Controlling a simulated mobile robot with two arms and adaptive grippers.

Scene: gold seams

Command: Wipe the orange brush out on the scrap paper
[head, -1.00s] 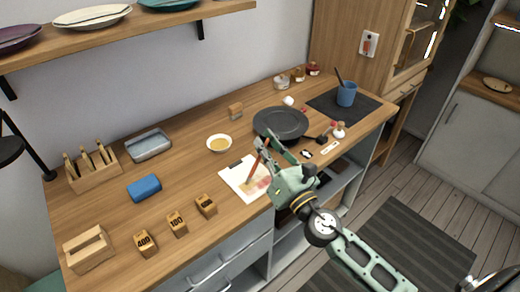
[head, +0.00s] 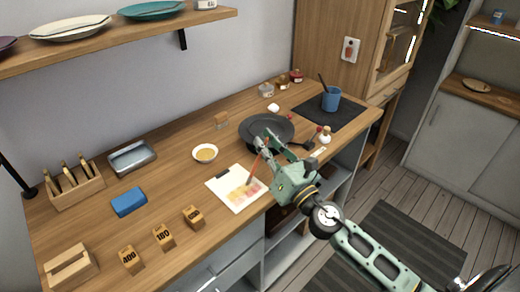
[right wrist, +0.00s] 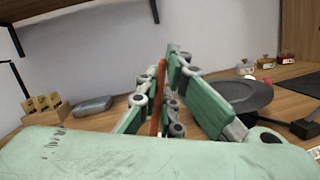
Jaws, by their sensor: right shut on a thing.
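The orange brush (head: 255,164) is in my right gripper (head: 262,143), which is shut on it. The brush slants down with its dark tip at the scrap paper; I cannot tell whether it touches. In the right wrist view the brush's orange handle (right wrist: 155,112) stands between the fingers of the right gripper (right wrist: 168,75). The scrap paper (head: 223,184) is a white sheet with a dark clip at its top edge and yellow and reddish smears on it. It lies near the counter's front edge. My left gripper is not in view.
A dark round plate (head: 250,132) stands just behind my right gripper. A bowl of yellow stuff (head: 205,153) is behind the paper. Numbered wooden blocks (head: 163,237) and a blue block (head: 129,202) are to the left. A blue cup (head: 331,99) stands on a dark mat (head: 352,113).

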